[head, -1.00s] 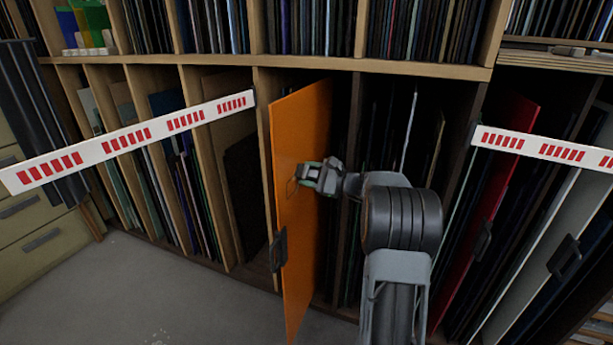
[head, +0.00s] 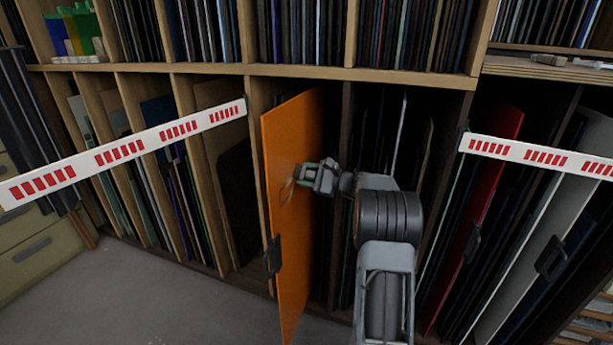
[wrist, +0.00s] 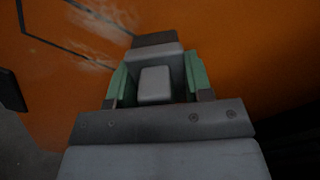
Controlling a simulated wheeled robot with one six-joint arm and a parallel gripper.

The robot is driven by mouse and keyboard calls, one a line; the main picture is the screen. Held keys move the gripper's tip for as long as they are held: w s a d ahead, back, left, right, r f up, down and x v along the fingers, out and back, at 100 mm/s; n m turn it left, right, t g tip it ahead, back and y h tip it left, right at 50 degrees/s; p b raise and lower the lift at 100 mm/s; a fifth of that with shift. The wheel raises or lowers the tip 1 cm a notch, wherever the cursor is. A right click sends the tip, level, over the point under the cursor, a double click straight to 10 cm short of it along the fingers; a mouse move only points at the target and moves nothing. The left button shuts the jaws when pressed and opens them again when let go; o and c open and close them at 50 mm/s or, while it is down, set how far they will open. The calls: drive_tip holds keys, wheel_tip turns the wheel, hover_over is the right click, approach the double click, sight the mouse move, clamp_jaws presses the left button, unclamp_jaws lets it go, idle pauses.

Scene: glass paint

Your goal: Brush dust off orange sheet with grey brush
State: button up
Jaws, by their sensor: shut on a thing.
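The orange sheet (head: 288,135) stands upright, partly pulled out of its slot in the lower rack, with a dark handle (head: 273,256) on its front edge. My gripper (head: 312,176) is at the sheet's right face, around its middle height. In the wrist view my gripper (wrist: 155,88) has green fingers closed on the grey brush (wrist: 155,54). The brush's dark end lies against or very close to the sheet; contact cannot be told for sure. Pale dust smears (wrist: 88,30) show on the sheet up and left of the brush. The brush is hardly visible in the head view.
White rails with red marks stand left (head: 120,152) and right (head: 540,156) of the sheet. A red sheet (head: 485,190) and a pale sheet (head: 540,230) lean at right. The grey floor (head: 170,295) at left is clear.

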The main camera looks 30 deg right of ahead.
drive_tip(key=shift+v, duration=2.9)
drive_tip(key=shift+v, duration=1.5)
